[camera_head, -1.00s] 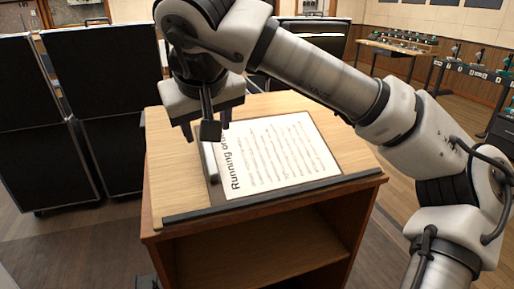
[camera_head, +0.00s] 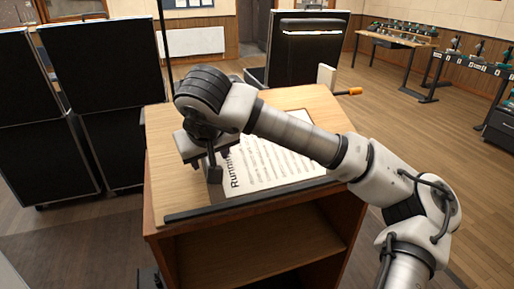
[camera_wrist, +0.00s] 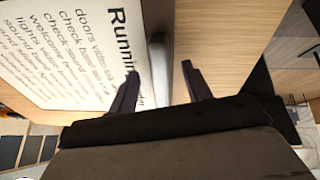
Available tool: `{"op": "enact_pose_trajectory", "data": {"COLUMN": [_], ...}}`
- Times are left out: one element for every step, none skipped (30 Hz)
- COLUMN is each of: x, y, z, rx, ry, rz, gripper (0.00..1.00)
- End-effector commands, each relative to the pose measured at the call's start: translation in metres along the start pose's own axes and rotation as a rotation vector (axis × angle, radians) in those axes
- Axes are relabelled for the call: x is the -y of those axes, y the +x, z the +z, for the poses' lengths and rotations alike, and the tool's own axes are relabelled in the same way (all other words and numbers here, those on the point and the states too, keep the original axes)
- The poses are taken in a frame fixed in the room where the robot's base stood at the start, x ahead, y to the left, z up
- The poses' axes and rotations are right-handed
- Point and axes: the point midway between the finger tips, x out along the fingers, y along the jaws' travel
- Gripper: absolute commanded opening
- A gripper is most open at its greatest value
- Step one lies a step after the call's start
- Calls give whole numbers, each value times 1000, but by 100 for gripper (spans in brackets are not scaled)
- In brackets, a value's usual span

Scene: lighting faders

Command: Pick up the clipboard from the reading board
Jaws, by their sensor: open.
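The clipboard (camera_head: 262,163) lies flat on the sloped wooden reading board (camera_head: 166,188), with a printed sheet headed "Running…" on it. My arm covers part of it in the head view. In the wrist view, the sheet (camera_wrist: 60,50) fills the left side and the clipboard's silver clip (camera_wrist: 159,65) runs along its edge. My gripper (camera_head: 203,170) is over the clipboard's left edge. Its fingers are open in the wrist view (camera_wrist: 161,84), one on each side of the clip edge: one over the sheet, one over bare wood. I cannot tell whether they touch anything.
A dark ledge (camera_head: 250,200) runs along the board's front, above an open shelf (camera_head: 255,245). Black panels (camera_head: 95,90) stand at the left. An orange-tipped handle (camera_head: 352,92) shows behind the board. Tables with equipment (camera_head: 400,40) are at the back right.

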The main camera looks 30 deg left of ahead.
Motion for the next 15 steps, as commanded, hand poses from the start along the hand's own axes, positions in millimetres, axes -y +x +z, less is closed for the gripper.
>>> {"op": "enact_pose_trajectory", "data": {"x": [0, 0, 0, 0, 0, 0, 0, 0, 0, 0, 0, 0, 0, 0, 0], "y": [0, 0, 0, 0, 0, 0, 0, 0, 0, 0, 0, 0, 0, 0, 0], "z": [0, 0, 0, 0, 0, 0, 0, 0, 0, 0, 0, 0, 0, 0, 0], "rx": [0, 0, 0, 0, 0, 0, 0, 0, 0, 0, 0, 0, 0, 0, 0], "ry": [-1, -1, -1, -1, -1, -1, -1, -1, -1, 0, 0, -1, -1, -1, -1], "rz": [0, 0, 0, 0, 0, 0, 0, 0, 0, 0, 0, 0, 0, 0, 0], "gripper": [49, 49, 49, 49, 45, 40, 36, 32, 27, 23, 19, 14, 10, 6, 1]}}
